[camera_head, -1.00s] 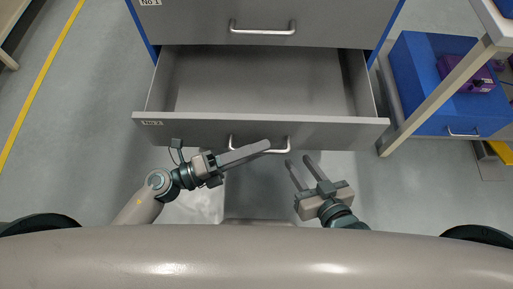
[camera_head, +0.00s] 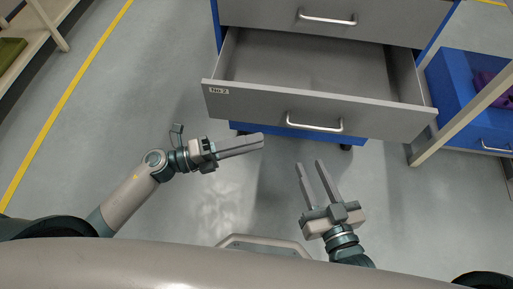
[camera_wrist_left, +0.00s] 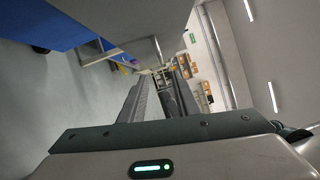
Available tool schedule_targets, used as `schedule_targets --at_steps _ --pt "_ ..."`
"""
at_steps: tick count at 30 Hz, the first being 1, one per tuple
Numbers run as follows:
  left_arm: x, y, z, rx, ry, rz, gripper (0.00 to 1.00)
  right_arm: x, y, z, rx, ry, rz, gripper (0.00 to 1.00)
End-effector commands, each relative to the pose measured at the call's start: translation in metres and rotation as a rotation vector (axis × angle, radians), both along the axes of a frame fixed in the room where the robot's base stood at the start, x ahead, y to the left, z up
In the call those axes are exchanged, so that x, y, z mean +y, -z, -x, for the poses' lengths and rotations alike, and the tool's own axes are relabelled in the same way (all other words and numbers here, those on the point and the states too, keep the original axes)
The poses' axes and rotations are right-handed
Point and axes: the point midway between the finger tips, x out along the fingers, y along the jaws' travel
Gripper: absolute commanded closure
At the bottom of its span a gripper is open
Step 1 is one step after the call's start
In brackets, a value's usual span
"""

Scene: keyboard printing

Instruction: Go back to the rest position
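My left gripper (camera_head: 258,143) is to the left of the open drawer's handle (camera_head: 314,125), apart from it, and points right. Its two fingers show with a gap between them in the left wrist view (camera_wrist_left: 162,90), and nothing is held. My right gripper (camera_head: 310,165) is open and empty, below the drawer in the head view, with its fingers pointing up the picture. The grey drawer (camera_head: 260,105) is pulled out of the cabinet, and its visible inside is empty.
A closed drawer (camera_head: 375,20) with a handle is above the open one. A blue box (camera_head: 455,100) with a purple thing (camera_head: 485,85) stands at the right behind a table leg (camera_head: 460,118). A shelf (camera_head: 35,45) is at the upper left. The floor at left is clear.

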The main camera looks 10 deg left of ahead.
Motion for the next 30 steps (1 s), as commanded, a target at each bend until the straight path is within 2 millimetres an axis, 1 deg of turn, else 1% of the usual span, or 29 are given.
schedule_targets --at_steps 7,24,28,30 --pt "0.005 0.001 -0.005 -0.002 0.001 -0.001 0.70 0.001 -0.007 -0.001 -0.035 0.001 -0.009 0.69" --pt "0.005 0.000 -0.005 0.000 0.000 0.001 0.70 0.001 -0.006 -0.001 -0.035 0.001 -0.008 0.69" --pt "0.003 -0.004 -0.004 0.023 -0.017 0.037 0.70 0.001 -0.006 -0.001 -0.034 0.000 -0.007 0.69" --pt "0.000 -0.011 -0.002 0.053 -0.041 0.087 0.70 0.001 -0.006 -0.001 -0.034 0.000 -0.008 0.69"
